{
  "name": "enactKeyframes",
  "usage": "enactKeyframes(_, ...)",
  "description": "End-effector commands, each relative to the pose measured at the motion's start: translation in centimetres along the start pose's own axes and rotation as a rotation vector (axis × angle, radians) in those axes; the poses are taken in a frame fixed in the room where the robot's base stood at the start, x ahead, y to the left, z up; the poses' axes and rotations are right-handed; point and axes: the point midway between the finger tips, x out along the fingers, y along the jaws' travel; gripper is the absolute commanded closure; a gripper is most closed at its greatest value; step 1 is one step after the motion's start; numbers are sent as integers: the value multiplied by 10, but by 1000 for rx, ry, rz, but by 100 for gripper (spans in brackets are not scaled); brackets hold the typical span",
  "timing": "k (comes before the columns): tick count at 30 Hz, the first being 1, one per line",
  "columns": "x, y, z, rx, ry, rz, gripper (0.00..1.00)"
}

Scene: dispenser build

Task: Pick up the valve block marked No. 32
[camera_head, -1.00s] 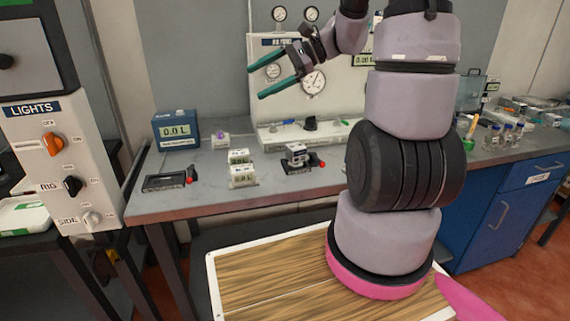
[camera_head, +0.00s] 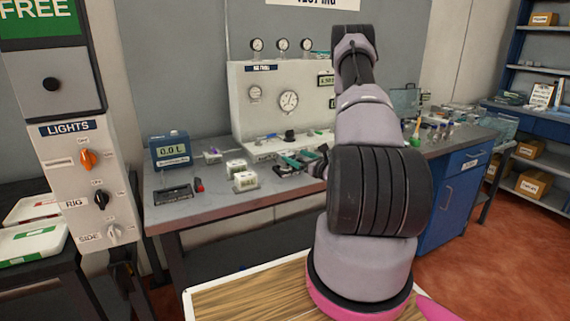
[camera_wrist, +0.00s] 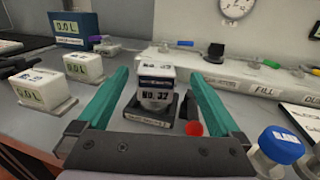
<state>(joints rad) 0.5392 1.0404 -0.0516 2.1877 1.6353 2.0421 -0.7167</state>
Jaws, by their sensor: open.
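A white valve block with a dark top band (camera_wrist: 155,88) sits on a black holder (camera_wrist: 166,110) in the wrist view. Its front label reads like "No. 32" or "No. 37"; I cannot tell the last digit for sure. My gripper (camera_wrist: 160,76) is open, with one teal finger on each side of the block and gaps between. The block looks slightly ahead of the jaws, with nothing held. In the head view my gripper (camera_head: 299,160) reaches low over the bench, and the block there is largely hidden by it.
Two white meter blocks (camera_wrist: 84,67) (camera_wrist: 42,88) stand left of my gripper. A red knob (camera_wrist: 193,128) is close by the right finger. A blue-topped bottle or knob (camera_wrist: 279,145) is at right.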

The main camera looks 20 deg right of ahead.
Motion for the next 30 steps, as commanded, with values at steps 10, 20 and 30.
enactKeyframes(10, 43, 2, 0, -1, -1, 5, 0)
enactKeyframes(20, 86, 5, -6, -2, -2, 8, 0)
enactKeyframes(30, 94, 4, -6, 0, 0, 5, 4)
